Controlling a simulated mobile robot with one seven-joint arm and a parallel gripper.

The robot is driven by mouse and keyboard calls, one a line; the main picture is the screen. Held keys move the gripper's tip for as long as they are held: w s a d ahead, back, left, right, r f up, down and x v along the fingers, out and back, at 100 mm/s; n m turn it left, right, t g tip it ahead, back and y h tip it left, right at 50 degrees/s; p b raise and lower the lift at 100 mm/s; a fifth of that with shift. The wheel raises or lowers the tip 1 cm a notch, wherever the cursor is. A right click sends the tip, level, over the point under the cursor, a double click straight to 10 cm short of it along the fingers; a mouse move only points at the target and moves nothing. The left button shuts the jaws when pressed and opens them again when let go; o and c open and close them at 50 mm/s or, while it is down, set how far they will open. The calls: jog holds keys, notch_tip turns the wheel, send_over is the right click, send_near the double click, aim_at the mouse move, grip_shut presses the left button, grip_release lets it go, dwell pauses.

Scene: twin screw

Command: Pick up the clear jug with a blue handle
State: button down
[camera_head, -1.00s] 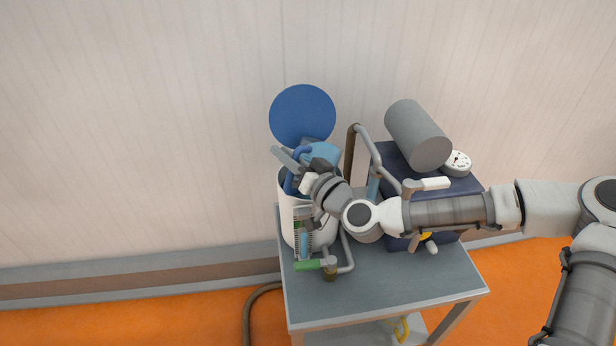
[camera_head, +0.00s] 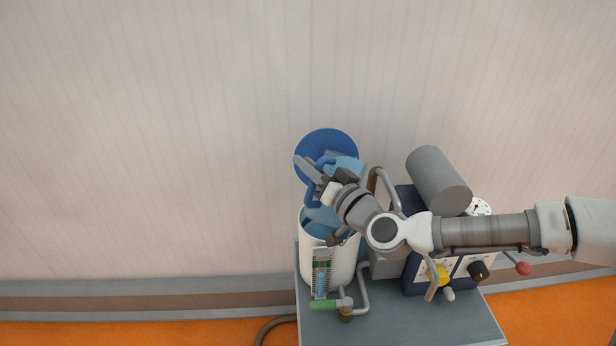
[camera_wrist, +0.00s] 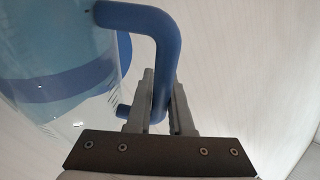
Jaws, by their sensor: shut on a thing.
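The clear jug, with a light blue tint (camera_head: 347,166), is held above the white cylindrical container (camera_head: 341,262) on the cart, in front of the raised round blue lid (camera_head: 318,138). Its blue handle (camera_wrist: 158,38) shows clearly in the wrist view, with the clear jug wall (camera_wrist: 65,75) to the left. My gripper (camera_wrist: 158,98) is shut on the handle, one finger on each side. In the head view my gripper (camera_head: 314,172) and wrist hide part of the jug. I cannot tell whether the jug's bottom is fully clear of the container rim.
A dark blue machine (camera_head: 412,288) with knobs, a grey cylinder (camera_head: 436,180) and a white gauge (camera_head: 481,207) stands right of the container, under my arm. Grey pipes (camera_head: 390,190) rise between them. The wall (camera_head: 150,130) is close behind. Free air lies left of the cart.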

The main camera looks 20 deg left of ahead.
notch_tip(320, 180, up, 10)
jog(key=p, duration=0.3)
dwell(0.7)
